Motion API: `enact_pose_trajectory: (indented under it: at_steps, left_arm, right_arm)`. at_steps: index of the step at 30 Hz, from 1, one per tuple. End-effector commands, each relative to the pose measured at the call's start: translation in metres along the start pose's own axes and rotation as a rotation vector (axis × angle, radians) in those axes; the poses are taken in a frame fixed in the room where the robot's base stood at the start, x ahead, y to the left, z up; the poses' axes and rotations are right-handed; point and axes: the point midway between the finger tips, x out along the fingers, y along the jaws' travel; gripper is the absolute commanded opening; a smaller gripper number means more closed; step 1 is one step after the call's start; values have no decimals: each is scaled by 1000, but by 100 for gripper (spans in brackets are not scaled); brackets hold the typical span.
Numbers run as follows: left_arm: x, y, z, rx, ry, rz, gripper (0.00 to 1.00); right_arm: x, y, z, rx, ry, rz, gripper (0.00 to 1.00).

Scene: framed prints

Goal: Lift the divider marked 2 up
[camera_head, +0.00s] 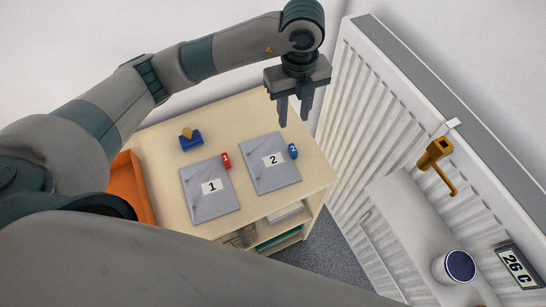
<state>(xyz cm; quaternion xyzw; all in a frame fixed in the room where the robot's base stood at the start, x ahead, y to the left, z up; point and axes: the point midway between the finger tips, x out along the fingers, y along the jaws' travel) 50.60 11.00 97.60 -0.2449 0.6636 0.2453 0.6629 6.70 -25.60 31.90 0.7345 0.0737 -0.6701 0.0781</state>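The divider marked 2 (283,179) is a flat grey sheet with a white label and a blue numbered tab (293,151) on its right edge. It lies flat on the pale cabinet top, on the right side. The divider marked 1 (213,205), with a red tab (226,160), lies to its left. My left gripper (294,122) points down above the cabinet's far right part, just beyond the blue tab in the picture. Its two fingers are apart with nothing between them. It looks clear of the divider. My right gripper is not in view.
A small blue holder with a yellow piece (190,139) stands at the back left of the cabinet top (157,157). An orange bin (130,188) is at the left. A ribbed white radiator (365,110) with a yellow valve handle (437,152) stands close on the right.

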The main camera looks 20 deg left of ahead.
Motion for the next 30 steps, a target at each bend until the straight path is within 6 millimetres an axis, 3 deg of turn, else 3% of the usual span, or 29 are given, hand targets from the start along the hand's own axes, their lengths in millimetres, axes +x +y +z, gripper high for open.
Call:
enact_pose_trajectory:
  at_steps: [13, 30]
  left_arm:
    - [69, 0, 0, -3, 0, 1, 34]
    - [81, 0, -1, -2, 0, 1, 34]
  right_arm:
    - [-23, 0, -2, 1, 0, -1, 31]
    - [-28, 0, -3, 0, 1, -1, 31]
